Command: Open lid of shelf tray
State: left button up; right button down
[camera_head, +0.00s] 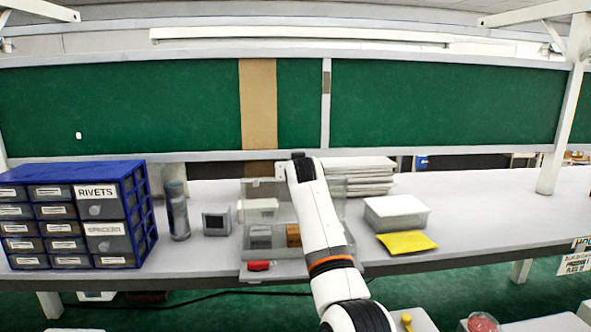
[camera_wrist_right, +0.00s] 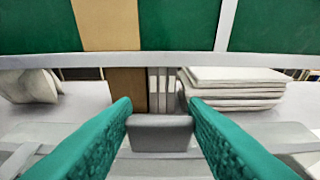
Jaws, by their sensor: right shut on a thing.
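A clear tray (camera_head: 262,268) stands on the shelf near its front edge, with grey blocks and an orange-brown block inside. Its see-through lid (camera_head: 258,188) appears raised, standing up at the back of the tray. My right arm reaches over the tray and hides part of the lid. In the right wrist view my right gripper (camera_wrist_right: 160,128), with teal fingers, is closed around a grey tab (camera_wrist_right: 160,134), apparently on the lid's edge. The fingertips are hidden in the head view. My left gripper is not in view.
A blue drawer cabinet (camera_head: 150,205) stands at the left, with a grey cylinder (camera_head: 178,212) and a small grey box (camera_head: 216,222) beside it. Stacked white slabs (camera_head: 362,175), a lidded container (camera_head: 396,213) and a yellow cloth (camera_head: 407,242) lie right. The far right shelf is clear.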

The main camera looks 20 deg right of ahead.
jog(key=shift+r, duration=0.15)
jog(key=c, duration=0.8)
grip_release()
jog(key=shift+s, duration=0.15)
jog(key=shift+c, duration=0.2)
jog(key=shift+s, duration=0.15)
jog(key=b+v, duration=0.7)
jog(key=v, duration=0.5)
